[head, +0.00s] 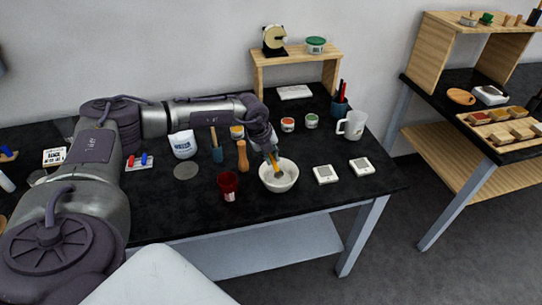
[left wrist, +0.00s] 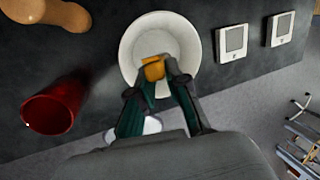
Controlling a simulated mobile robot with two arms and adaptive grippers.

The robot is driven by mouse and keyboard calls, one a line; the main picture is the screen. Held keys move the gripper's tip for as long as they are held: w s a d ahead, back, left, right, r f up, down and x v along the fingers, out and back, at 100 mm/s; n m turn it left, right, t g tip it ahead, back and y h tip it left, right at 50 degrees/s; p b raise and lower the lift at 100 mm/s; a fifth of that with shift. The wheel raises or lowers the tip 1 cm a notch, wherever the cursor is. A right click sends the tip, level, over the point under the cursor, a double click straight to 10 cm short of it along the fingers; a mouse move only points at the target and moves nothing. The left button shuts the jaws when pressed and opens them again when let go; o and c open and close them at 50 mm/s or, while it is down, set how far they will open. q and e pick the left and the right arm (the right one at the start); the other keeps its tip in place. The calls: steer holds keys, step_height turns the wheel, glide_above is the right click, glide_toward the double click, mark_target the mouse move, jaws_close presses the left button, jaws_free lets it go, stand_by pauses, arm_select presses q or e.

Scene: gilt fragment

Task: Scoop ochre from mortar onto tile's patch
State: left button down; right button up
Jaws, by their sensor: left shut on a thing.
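The mortar (head: 290,184) is a white bowl near the front of the black table, and it also shows in the left wrist view (left wrist: 130,47). My left gripper (head: 276,168) points down into it from above. Its fingers (left wrist: 158,72) are shut on an orange-yellow piece (left wrist: 153,70) over the bowl's inside; whether this is a scoop or the ochre itself I cannot tell. Two white squares with grey patches, the left one (head: 326,174) and the right one (head: 361,166), lie flat right of the mortar; which is the tile is unclear. My right gripper is not in view.
A red cup (head: 228,186) and a wooden pestle-like piece (head: 242,156) stand left of the mortar. A white mug (head: 354,126), small jars (head: 288,125) and a pen cup (head: 339,107) stand behind. The table's front edge is close to the mortar.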

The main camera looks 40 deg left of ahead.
arm_select(q)
steer(key=shift+f+b, duration=0.5)
steer(key=shift+f, duration=0.3)
stand_by(0.4)
steer(key=shift+s+f, duration=0.1)
steer(key=shift+f, duration=0.05)
stand_by(0.9)
step_height(320, 180, up, 2)
steer(key=shift+r+p, duration=0.1)
steer(key=shift+p, duration=0.7)
step_height(320, 180, up, 5)
steer(key=p, duration=0.3)
stand_by(0.4)
